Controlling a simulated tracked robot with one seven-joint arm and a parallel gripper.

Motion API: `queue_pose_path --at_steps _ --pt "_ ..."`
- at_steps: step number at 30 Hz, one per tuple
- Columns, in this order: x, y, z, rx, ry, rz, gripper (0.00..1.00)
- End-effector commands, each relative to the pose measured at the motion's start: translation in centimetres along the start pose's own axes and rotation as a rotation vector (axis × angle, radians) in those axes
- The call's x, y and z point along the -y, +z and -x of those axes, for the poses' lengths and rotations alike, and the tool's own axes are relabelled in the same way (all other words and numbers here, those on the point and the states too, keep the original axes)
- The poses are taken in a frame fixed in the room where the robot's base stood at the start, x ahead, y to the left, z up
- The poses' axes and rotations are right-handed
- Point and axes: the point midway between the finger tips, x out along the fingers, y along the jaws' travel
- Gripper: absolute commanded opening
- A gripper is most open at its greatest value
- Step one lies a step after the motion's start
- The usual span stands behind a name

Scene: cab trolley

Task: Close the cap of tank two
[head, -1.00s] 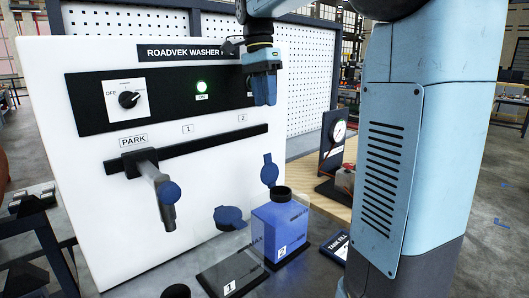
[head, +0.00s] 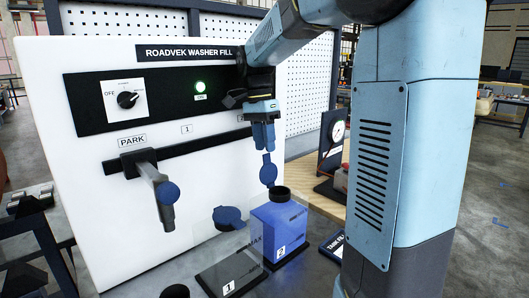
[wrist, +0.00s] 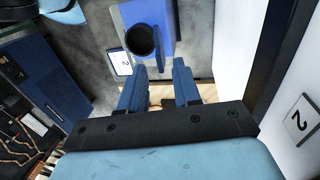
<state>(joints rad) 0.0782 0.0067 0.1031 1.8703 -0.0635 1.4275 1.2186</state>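Tank two (head: 290,222) is a blue-filled tank labelled 2, with a dark round open neck (head: 280,193). Its blue cap (head: 268,171) stands upright behind the neck, flipped open. In the wrist view, the neck (wrist: 142,42) is a dark ring beyond the fingers, and a thin blue edge beside it looks like the cap seen edge-on. My gripper (head: 263,148) points down right above the cap. The wrist view shows my gripper (wrist: 160,68) with its fingers apart and nothing clamped. Whether the fingertips touch the cap, I cannot tell.
Tank one (head: 228,272), clear, stands left of tank two with its blue cap (head: 228,216) raised. The fill nozzle (head: 167,195) hangs at PARK on the white panel (head: 100,225), close behind the tanks. A gauge stand (head: 334,140) is to the right.

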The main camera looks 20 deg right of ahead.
Motion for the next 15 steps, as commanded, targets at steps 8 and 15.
queue_pose_path --at_steps 8,15 --pt "0.0 0.0 -2.7 0.0 0.001 0.0 0.32" --pt "0.0 0.0 -3.0 0.0 0.0 0.001 0.32"
